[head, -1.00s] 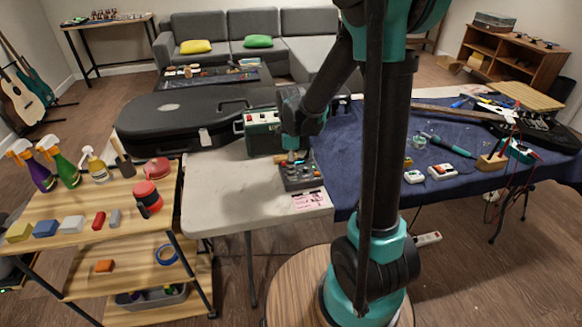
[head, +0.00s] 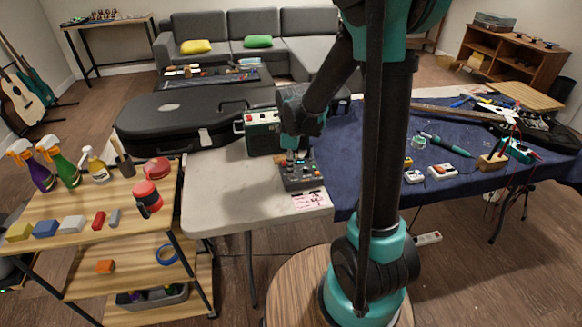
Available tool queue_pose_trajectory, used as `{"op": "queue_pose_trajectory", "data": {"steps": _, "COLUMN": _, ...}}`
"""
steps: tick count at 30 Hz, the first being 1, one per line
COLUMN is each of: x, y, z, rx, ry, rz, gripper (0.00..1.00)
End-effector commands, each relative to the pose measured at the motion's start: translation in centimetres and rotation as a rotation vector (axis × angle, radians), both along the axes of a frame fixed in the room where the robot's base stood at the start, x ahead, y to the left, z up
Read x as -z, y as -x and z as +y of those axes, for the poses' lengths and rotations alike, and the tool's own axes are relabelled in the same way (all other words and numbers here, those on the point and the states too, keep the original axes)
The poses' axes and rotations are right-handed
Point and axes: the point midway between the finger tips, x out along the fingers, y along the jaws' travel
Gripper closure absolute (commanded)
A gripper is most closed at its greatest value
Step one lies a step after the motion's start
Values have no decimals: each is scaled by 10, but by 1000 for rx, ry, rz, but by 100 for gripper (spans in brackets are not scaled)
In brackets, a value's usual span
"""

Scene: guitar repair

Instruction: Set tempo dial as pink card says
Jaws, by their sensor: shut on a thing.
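A dark grey control box (head: 300,180) with several small knobs sits on the pale table (head: 230,200), right of its middle. The pink card (head: 309,200) lies flat on the table just in front of the box; its writing is too small to read. My gripper (head: 294,157) points down over the back part of the box, shut on a knob there, likely the tempo dial. The gripped knob and its setting are hidden by the fingers.
A dark green amplifier (head: 262,131) stands just behind the box, close to my gripper. A black guitar case (head: 180,122) lies at the back left. A blue cloth (head: 375,170) with tools covers the right side. The table's front left is clear.

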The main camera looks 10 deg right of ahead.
Motion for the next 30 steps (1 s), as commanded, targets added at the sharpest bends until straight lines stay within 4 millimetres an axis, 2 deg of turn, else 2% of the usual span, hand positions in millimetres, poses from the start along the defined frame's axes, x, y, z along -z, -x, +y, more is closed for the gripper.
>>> {"op": "queue_pose_trajectory", "data": {"steps": 30, "x": 0, "y": -1, "z": -1, "rx": 943, "ry": 0, "rz": 0, "gripper": 100}}
